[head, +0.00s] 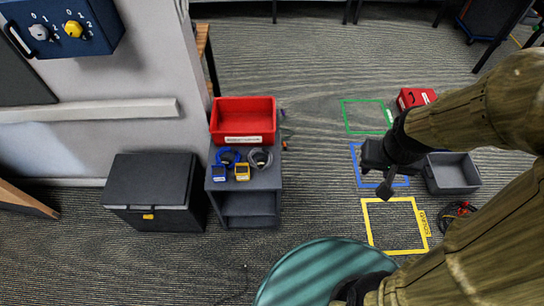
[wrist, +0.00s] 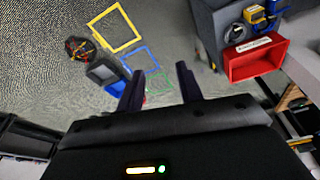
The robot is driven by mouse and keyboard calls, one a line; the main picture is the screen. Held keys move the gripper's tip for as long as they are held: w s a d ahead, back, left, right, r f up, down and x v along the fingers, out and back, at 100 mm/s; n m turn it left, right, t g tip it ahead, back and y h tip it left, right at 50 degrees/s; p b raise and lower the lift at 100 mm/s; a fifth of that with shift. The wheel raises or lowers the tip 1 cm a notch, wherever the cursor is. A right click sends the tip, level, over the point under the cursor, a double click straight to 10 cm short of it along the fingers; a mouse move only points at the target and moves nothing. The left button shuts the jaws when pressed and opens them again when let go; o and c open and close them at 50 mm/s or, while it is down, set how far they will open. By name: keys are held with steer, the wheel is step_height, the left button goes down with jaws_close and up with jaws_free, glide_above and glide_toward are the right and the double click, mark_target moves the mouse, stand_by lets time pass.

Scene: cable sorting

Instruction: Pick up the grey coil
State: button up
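The grey coil (head: 260,152) lies on top of a small dark cart, to the right of a blue coil (head: 228,153). In the wrist view the grey coil (wrist: 236,33) shows small at the upper right, near the red bin. My gripper (head: 376,181) is well to the right of the cart in the head view, over the floor by the blue square. In the wrist view my gripper (wrist: 160,84) has its two fingers spread apart with nothing between them.
A red bin (head: 243,140) sits on the cart (head: 248,205) behind the coils; two small boxed devices lie in front. A black chest (head: 152,190) stands left. Green, blue and yellow floor squares and a grey bin (head: 453,188) are right. A teal round surface (head: 318,275) is near.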

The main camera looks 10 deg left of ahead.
steer(key=shift+d, duration=0.1)
steer(key=shift+o, duration=0.2)
